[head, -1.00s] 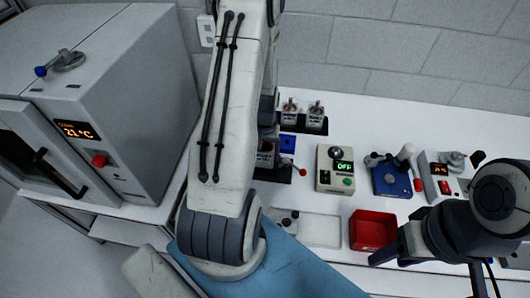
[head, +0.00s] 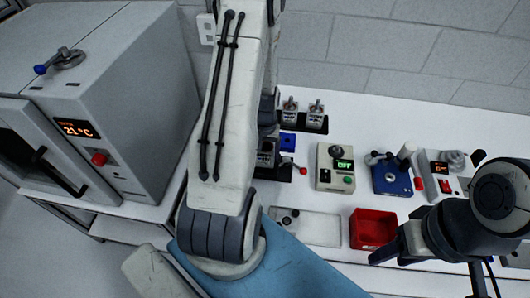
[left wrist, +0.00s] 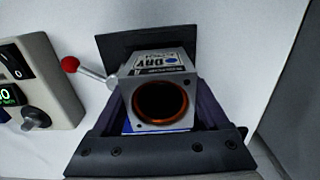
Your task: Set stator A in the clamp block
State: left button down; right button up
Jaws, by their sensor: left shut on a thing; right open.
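Stator A (left wrist: 160,99), a grey square housing with a copper ring in its bore and a DRY label, is between the dark fingers of my left gripper (left wrist: 161,92), which is shut on it. Blue of the clamp block (left wrist: 128,126) shows just under its edge. Its red-knobbed lever (left wrist: 70,64) sticks out to the left. In the head view the blue clamp block (head: 288,142) is partly hidden by my left arm, and the stator (head: 265,158) shows beside it. I cannot tell if the stator is fully seated. My right gripper (head: 425,262) is open and empty at the right front.
Two more stators (head: 289,112) stand in a black rack behind. A tester box (head: 323,180), a blue device (head: 391,178) and a red bin (head: 373,229) are to the right. A grey tray (head: 320,229) lies in front. An oven (head: 120,110) stands at the left.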

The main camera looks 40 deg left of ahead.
pick_arm(q)
jog(key=shift+f, duration=0.15)
jog(key=shift+f+b, duration=0.6)
dwell(0.4)
jog(key=shift+f+b, duration=0.45)
jog(key=shift+f, duration=0.15)
grip_release()
jog(key=shift+r+p, duration=2.65)
jog(key=shift+r, duration=0.5)
